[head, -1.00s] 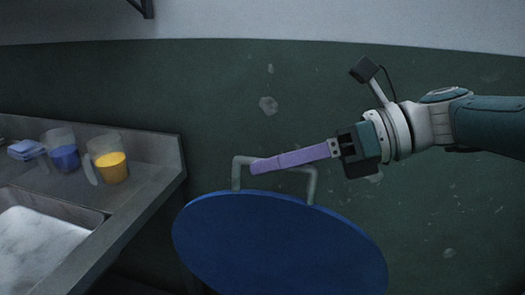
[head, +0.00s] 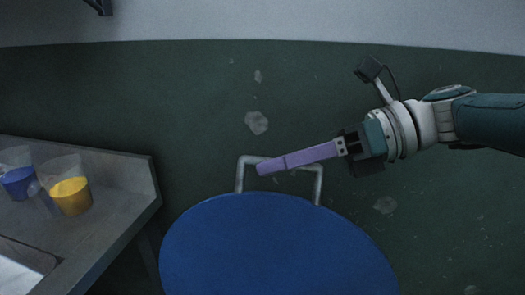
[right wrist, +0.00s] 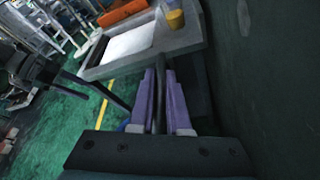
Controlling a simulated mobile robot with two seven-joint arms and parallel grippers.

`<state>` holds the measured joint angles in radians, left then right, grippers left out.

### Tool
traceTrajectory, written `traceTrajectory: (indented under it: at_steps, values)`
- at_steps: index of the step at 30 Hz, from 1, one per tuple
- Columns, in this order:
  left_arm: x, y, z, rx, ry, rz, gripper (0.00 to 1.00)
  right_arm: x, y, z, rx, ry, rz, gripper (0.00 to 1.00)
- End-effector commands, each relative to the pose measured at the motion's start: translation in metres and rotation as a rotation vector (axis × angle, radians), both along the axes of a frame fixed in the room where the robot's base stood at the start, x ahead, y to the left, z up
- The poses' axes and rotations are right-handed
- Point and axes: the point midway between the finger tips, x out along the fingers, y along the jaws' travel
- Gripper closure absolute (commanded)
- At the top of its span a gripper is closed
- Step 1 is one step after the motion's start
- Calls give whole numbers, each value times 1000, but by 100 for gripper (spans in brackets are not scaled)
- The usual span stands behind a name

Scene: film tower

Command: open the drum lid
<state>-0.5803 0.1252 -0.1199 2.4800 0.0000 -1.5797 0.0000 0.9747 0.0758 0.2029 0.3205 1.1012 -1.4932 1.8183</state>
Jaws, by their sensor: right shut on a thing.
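The drum lid (head: 275,245) is a blue round disc at the bottom middle of the head view, its lower edge cut off by the picture. A grey bar handle (head: 240,178) stands at its far edge, near the wall. My right gripper (head: 264,168) reaches in from the right, with its purple fingers at the handle's top bar. In the right wrist view, the purple fingers (right wrist: 161,78) are closed around the grey bar between them. The fingers hide part of the bar in the head view. The drum body is hidden below the lid.
A dark green wall (head: 200,95) is close behind the handle.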

Motion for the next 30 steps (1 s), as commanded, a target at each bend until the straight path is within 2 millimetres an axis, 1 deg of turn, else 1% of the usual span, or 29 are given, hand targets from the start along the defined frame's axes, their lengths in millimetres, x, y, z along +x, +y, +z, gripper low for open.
traceTrajectory:
  at_steps: [10, 11, 18, 26, 28, 30]
  values:
    - [0, 0, 0, 0, 0, 0, 50, 0, 0, -1, 0, 1, 1, 100]
    - [0, 0, 0, 0, 0, 0, 50, 0, 0, -1, 1, 1, 0, 83]
    - [0, -1, 0, -2, 0, 1, 50, 0, 0, 0, 0, 1, 0, 56]
    - [0, -2, 1, -9, 0, 6, 50, 0, -1, 1, 1, 0, 0, 55]
    - [0, -3, 3, -10, 1, 6, 50, 0, -5, 3, 0, -1, -2, 55]
    - [0, -3, 6, -9, 0, 6, 50, -1, -14, 7, -1, 0, -3, 55]
